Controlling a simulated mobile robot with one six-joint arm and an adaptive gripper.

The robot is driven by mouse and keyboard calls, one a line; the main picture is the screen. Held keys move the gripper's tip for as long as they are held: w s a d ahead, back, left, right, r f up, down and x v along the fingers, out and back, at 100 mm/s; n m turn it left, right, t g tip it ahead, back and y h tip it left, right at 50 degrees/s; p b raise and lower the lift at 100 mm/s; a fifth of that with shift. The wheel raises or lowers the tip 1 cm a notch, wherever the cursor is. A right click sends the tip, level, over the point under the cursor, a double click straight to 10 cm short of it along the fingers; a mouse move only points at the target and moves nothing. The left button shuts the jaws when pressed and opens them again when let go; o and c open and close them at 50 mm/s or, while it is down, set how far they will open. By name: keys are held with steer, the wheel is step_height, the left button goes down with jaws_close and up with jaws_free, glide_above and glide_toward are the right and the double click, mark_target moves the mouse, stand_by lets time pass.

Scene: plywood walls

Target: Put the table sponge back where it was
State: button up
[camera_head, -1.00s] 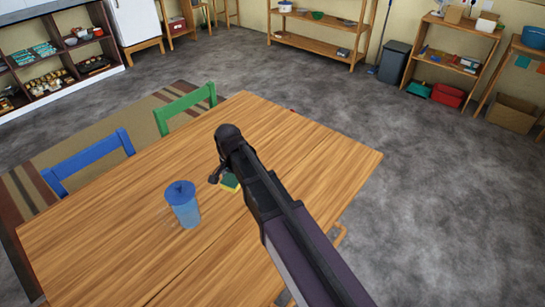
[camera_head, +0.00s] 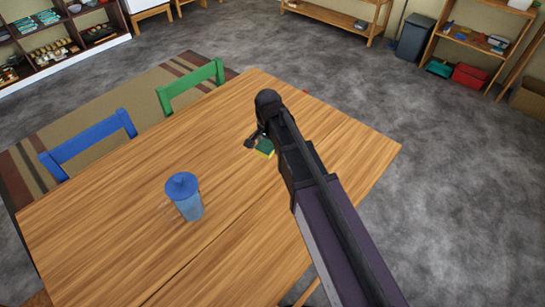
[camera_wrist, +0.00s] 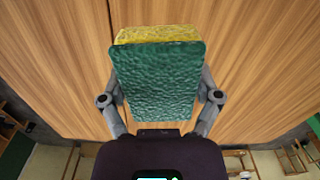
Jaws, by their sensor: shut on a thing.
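The table sponge is yellow with a green scouring side. In the head view the sponge (camera_head: 265,147) shows beside my gripper (camera_head: 256,143), over the far right part of the wooden table (camera_head: 130,215). In the wrist view the sponge (camera_wrist: 156,82) fills the middle, green side facing the camera, with a yellow strip at its top edge. My gripper (camera_wrist: 158,100) is shut on it, one finger at each side. Whether the sponge touches the table top is hard to tell. Part of the gripper is hidden behind my arm in the head view.
A blue chair (camera_head: 90,142) and a green chair (camera_head: 190,86) stand at the table's far left side. The table top around the sponge is otherwise clear.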

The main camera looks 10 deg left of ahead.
steer(key=shift+m, duration=0.9)
steer(key=s+d+f+b, duration=0.1)
steer(key=s+d, duration=0.1)
steer(key=s, duration=0.1)
steer(key=s+d+f+b, duration=0.1)
steer(key=s+d, duration=0.2)
steer(key=s+d+f+b, duration=0.1)
steer(key=s+d, duration=0.2)
steer(key=s, duration=0.1)
steer(key=shift+d+f+b, duration=0.15)
steer(key=shift+f+b, duration=0.25)
steer(key=shift+w, duration=0.15)
steer(key=b, duration=0.1)
glide_above(273, 158)
steer(key=s, duration=0.1)
steer(key=shift+d+f, duration=0.25)
steer(key=shift+f, duration=0.4)
steer(key=shift+w+a, duration=0.2)
steer(key=shift+w, duration=0.25)
steer(key=shift+w+a+f+b, duration=0.15)
steer(key=shift+w+f+b, duration=0.1)
steer(key=shift+b, duration=0.15)
steer(key=shift+s+f+b, duration=0.15)
steer(key=shift+f+b, duration=1.45)
